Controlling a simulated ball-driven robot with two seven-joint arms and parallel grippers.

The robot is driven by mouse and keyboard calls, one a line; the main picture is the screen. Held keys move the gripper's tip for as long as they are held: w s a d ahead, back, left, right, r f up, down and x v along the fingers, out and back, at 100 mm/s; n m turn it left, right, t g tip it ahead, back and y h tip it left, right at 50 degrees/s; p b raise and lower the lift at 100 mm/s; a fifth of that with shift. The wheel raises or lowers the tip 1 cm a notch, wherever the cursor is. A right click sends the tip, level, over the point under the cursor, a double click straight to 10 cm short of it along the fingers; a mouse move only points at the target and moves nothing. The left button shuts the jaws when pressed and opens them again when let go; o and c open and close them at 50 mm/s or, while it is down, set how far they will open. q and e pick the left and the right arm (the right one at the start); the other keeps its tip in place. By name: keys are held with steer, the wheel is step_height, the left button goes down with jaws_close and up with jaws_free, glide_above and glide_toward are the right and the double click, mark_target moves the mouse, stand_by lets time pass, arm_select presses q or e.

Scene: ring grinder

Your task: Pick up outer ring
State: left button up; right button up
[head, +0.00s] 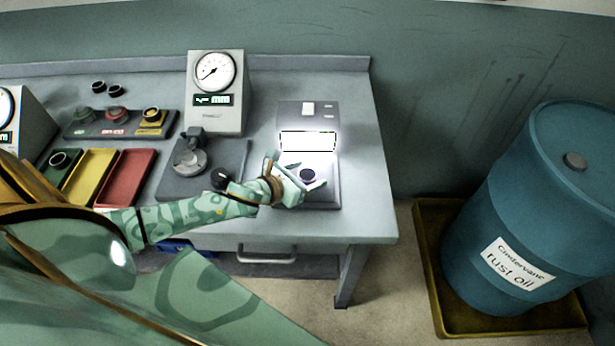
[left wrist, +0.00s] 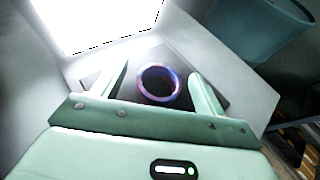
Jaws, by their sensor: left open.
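A dark ring (head: 307,175) stands on the small lit station (head: 325,199) at the right end of the bench. In the left wrist view the ring (left wrist: 159,84) has a purple-blue sheen and a dark open middle. My left gripper (head: 305,178) is open at the ring. In the left wrist view its two fingers (left wrist: 160,88) lie on either side of the ring, with a gap on each side. I cannot tell how high the fingertips are above the station. My right gripper is not in view.
A dial gauge (head: 215,92) stands behind a grey fixture (head: 190,158). Green, yellow (head: 90,176) and red (head: 126,177) trays lie to the left. More dark rings (head: 107,88) sit at the back left. A blue oil drum (head: 548,215) stands on the floor at right.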

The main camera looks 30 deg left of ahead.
arm_select(q)
steer(key=shift+w+d+f, duration=0.1)
steer(key=shift+w+f, duration=0.1)
steer(key=shift+w, duration=0.15)
steer(key=c, duration=1.2)
steer(key=shift+r, duration=0.1)
